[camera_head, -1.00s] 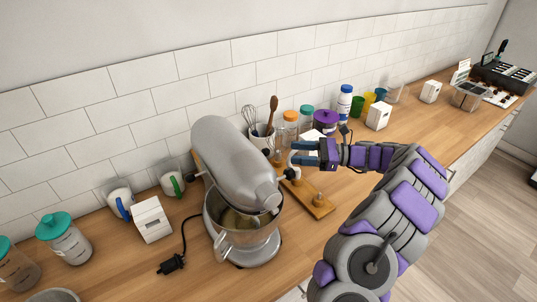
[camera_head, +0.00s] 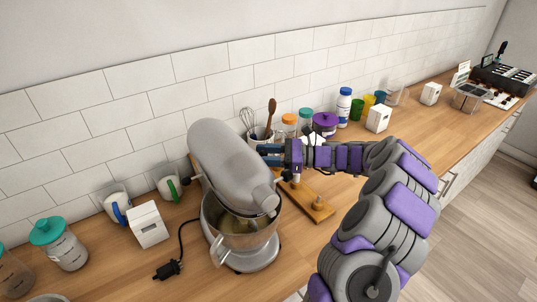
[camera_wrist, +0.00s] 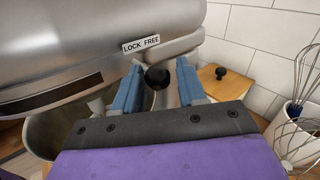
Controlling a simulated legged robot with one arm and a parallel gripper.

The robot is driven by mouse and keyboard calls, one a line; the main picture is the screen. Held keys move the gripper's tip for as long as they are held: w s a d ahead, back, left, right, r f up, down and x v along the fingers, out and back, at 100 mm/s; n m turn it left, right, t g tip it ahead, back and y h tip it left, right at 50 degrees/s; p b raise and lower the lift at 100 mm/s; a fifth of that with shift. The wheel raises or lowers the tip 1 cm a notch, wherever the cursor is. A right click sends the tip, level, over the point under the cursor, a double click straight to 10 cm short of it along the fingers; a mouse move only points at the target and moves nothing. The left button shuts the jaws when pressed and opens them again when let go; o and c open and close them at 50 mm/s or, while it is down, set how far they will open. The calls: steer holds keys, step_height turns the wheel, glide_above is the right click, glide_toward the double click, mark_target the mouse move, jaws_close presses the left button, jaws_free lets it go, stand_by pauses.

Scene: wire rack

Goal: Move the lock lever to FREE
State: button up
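The grey stand mixer (camera_head: 235,165) stands on the counter with its head over the metal bowl (camera_head: 240,225). In the wrist view its side carries a "LOCK FREE" label (camera_wrist: 141,44). Just below the label is a lock lever with a dark round knob (camera_wrist: 157,77). My gripper (camera_wrist: 155,80) is open, with one blue finger on each side of the knob. I cannot tell whether either finger touches it. In the head view my gripper (camera_head: 271,154) is at the right side of the mixer head, and the lever is hidden there.
A crock with whisk and wooden spoon (camera_head: 262,133) and several jars stand behind my arm. A black plug and cord (camera_head: 168,269) lie at the left. The right counter has free room.

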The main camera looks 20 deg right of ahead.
steer(key=shift+a, duration=0.9)
steer(key=shift+c, duration=1.4)
steer(key=shift+w+d+f, duration=0.1)
steer(key=shift+d, duration=0.2)
steer(key=c, duration=0.3)
steer(key=shift+d, duration=0.3)
jaws_close()
steer(key=shift+a, duration=0.1)
steer(key=shift+w+r+p, duration=0.3)
steer(key=shift+p, duration=0.55)
steer(key=shift+w+a+f+p, duration=0.15)
steer(key=shift+w+p, duration=0.6)
steer(key=shift+w, duration=0.1)
